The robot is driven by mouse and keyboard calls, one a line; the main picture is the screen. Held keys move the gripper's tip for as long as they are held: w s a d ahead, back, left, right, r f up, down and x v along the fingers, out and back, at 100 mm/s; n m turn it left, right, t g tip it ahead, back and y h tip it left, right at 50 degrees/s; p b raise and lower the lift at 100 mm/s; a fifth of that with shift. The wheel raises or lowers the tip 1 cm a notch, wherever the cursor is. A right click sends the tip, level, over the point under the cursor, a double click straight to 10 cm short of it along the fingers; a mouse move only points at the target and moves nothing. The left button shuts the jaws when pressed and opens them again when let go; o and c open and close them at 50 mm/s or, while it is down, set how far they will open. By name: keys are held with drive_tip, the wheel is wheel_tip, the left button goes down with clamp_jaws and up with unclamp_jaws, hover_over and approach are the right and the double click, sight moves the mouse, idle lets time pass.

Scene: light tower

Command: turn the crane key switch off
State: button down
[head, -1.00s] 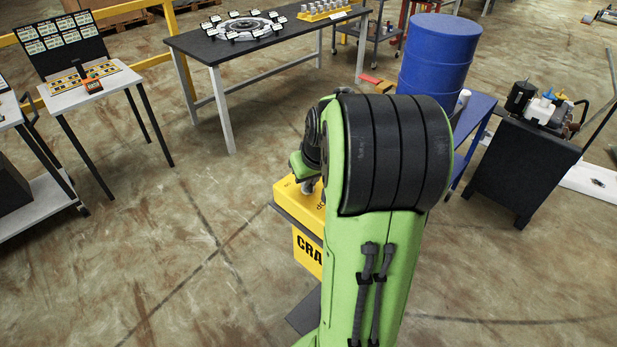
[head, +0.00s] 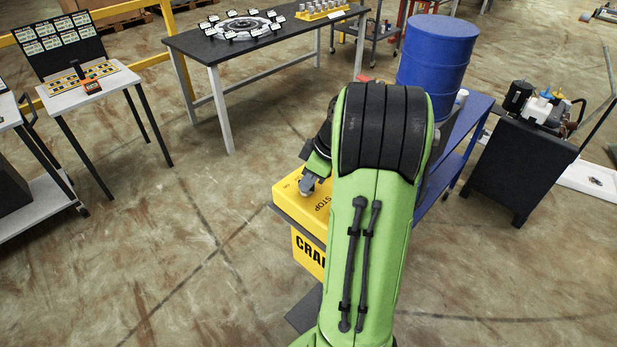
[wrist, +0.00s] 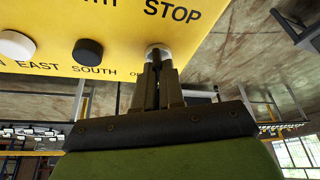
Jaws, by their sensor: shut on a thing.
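The yellow crane control box (head: 320,205) stands in front of me in the head view, partly hidden behind my arm. Its face (wrist: 60,20) fills the top of the wrist view, with the lettering EAST, SOUTH and STOP. The key switch (wrist: 158,49) shows as a pale round collar below STOP. My gripper (wrist: 158,62) is shut at it, its fingers narrowly together on the key, which is mostly hidden between them. In the head view my gripper (head: 308,184) is at the top of the box. The key's angle cannot be told.
A white button (wrist: 15,45) and a black button (wrist: 88,52) sit left of the key switch, close to my fingers. A blue barrel (head: 437,60) on a blue table stands behind my arm. A dark cabinet (head: 515,165) stands right.

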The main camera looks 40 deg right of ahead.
drive_tip(key=shift+w+a+n+y, duration=0.15)
drive_tip(key=shift+n+y, duration=0.15)
drive_tip(key=shift+n, duration=0.3)
drive_tip(key=c, duration=1.2)
unclamp_jaws()
drive_tip(key=shift+c, duration=0.2)
drive_tip(key=p+v, duration=0.6)
drive_tip(key=v, duration=1)
drive_tip(key=shift+a+p, duration=0.15)
drive_tip(key=shift+p, duration=0.15)
